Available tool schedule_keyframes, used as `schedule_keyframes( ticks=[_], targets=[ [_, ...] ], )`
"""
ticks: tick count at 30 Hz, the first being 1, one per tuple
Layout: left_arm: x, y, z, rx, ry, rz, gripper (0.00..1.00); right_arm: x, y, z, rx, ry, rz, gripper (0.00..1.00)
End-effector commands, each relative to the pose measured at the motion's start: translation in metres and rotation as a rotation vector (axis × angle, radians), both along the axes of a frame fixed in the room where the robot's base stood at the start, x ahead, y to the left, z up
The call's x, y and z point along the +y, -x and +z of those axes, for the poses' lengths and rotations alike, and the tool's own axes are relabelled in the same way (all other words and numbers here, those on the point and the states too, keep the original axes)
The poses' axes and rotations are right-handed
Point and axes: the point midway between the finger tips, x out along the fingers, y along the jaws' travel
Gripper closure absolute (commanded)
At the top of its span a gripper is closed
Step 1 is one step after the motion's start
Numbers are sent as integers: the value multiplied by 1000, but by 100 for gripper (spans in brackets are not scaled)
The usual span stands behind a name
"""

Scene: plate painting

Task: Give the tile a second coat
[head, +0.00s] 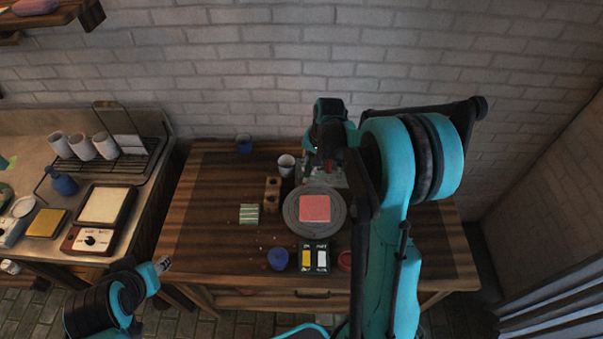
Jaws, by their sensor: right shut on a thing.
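The tile (315,208) is a flat square with a pink-red face. It lies on a round grey turntable (293,221) on the wooden table. My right gripper (324,168) is just behind the turntable, above the table. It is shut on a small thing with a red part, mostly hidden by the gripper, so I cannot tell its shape. A red pot (345,262) stands in front of the turntable, partly behind my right arm. My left gripper (164,265) is off the table's left front edge, apart from everything; its fingers are too small to read.
A blue pot (278,259) and a black paint tray (314,269) stand in front. A green striped tile (249,213), holed wooden block (271,195), pale cup (286,166) and blue cup (244,144) stand left of the turntable. The table's left part is clear.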

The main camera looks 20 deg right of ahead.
Motion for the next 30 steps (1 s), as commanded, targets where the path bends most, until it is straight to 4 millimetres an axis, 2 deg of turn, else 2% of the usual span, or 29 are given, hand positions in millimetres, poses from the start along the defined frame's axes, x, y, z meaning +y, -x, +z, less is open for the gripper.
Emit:
schedule_keyframes(
  ticks=[18, 30],
  targets=[
    [0, 0, -37, 0, 0, 0, 60, 0, 0, -53, 0, 0, 1, 100],
    [0, 0, -37, 0, 0, 0, 60, 0, 0, -55, 0, 0, 1, 100]
  ],
)
